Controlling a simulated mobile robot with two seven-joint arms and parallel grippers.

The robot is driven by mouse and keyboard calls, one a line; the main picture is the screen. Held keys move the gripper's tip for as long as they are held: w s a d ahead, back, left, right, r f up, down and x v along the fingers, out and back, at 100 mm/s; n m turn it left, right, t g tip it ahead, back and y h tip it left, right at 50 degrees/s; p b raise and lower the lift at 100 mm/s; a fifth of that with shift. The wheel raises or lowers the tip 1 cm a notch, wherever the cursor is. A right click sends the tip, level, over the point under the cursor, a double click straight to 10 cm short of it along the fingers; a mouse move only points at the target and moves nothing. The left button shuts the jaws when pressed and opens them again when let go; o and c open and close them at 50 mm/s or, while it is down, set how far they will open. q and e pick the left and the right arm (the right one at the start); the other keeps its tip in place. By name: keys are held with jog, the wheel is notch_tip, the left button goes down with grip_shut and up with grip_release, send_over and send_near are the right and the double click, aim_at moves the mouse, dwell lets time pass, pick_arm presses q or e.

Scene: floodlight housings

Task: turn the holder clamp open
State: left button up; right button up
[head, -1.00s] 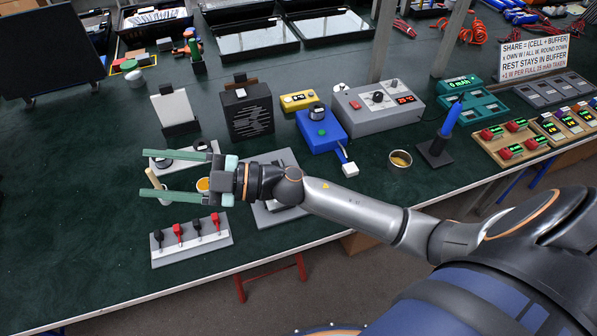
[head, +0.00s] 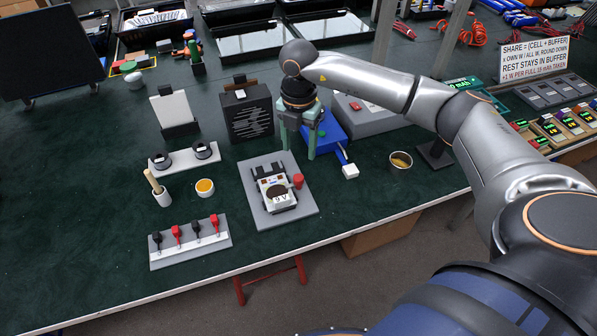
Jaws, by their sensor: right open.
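The holder (head: 275,190), a white and black fixture with a dark round spot, sits on a grey base plate (head: 303,216) near the front of the bench. A red knob (head: 298,181) stands at its right side and appears to be the clamp's handle. My right gripper (head: 298,150) points down with its two green fingers apart and nothing between them. It is behind the holder in the picture, apart from the red knob. Its height above the bench is hard to tell. My left gripper is not in view.
A blue box (head: 330,130) with a lever and white block (head: 350,171) is close right of my right gripper. A black vented box (head: 249,115) stands to its left. A cup of orange contents (head: 204,187) and a strip of red and black clips (head: 190,243) lie left of the holder.

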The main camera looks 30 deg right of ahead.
aim_at(299, 177)
notch_tip(299, 177, down, 10)
dwell(0.4)
grip_shut()
dwell(0.4)
